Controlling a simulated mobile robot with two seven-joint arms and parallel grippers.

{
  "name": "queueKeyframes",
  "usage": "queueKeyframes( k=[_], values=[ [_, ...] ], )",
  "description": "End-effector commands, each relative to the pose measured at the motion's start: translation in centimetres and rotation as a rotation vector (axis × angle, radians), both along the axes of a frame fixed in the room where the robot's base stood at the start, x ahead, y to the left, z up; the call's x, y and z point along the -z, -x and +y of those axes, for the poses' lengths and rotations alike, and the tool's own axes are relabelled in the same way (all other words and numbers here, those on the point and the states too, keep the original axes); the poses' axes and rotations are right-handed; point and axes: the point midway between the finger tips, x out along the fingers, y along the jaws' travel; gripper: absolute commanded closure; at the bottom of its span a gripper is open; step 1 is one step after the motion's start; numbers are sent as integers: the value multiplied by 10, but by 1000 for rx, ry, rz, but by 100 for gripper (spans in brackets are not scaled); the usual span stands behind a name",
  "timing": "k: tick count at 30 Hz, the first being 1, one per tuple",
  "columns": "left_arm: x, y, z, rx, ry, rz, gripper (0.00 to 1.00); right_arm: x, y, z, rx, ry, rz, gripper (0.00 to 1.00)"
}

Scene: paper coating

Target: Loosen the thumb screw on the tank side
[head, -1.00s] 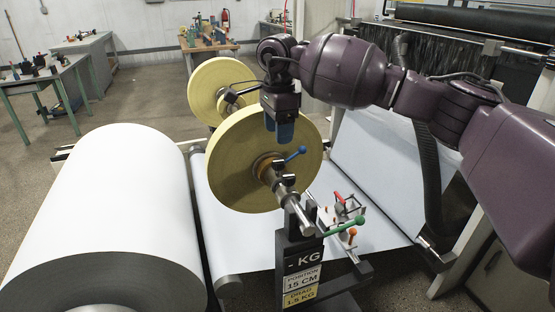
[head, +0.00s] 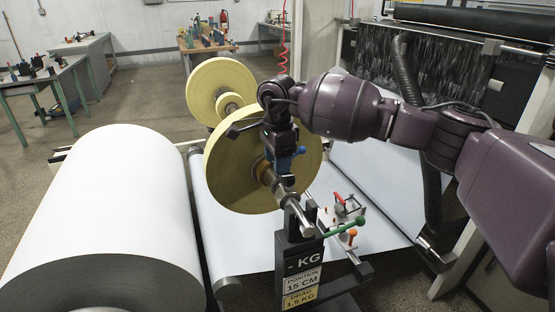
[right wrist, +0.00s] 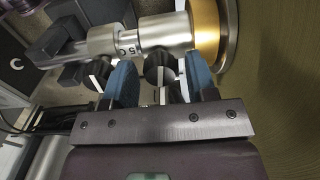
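A silver shaft (head: 292,210) carries the near yellow roll (head: 235,165). In the right wrist view the shaft's silver collars (right wrist: 165,32) sit beside a gold hub (right wrist: 207,28). A dark knob (right wrist: 160,70), likely a thumb screw, hangs below one collar; another dark knob (right wrist: 98,74) is to its left. My right gripper (head: 284,172) is over the shaft, in front of the roll. Its blue fingers (right wrist: 160,85) are apart, with the first knob between or just beyond them; contact cannot be told. Which side is the tank side is not clear. My left gripper is not in view.
A large white roll (head: 110,200) fills the left. A second yellow roll (head: 205,85) stands behind.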

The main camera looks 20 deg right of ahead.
Motion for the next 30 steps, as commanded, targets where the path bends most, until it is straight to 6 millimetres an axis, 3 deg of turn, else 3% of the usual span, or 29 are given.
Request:
queueKeyframes(
  k=[1, 8, 20, 30],
  values=[
    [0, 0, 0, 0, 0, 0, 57, 0, 0, 0, 0, 0, 0, 56],
    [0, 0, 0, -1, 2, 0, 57, 0, 0, 0, 0, 0, 0, 90],
    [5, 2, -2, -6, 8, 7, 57, 1, -1, 0, -83, 1, 0, 90],
    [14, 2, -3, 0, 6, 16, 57, 3, -1, -1, -355, 1, 3, 90]
  ],
)
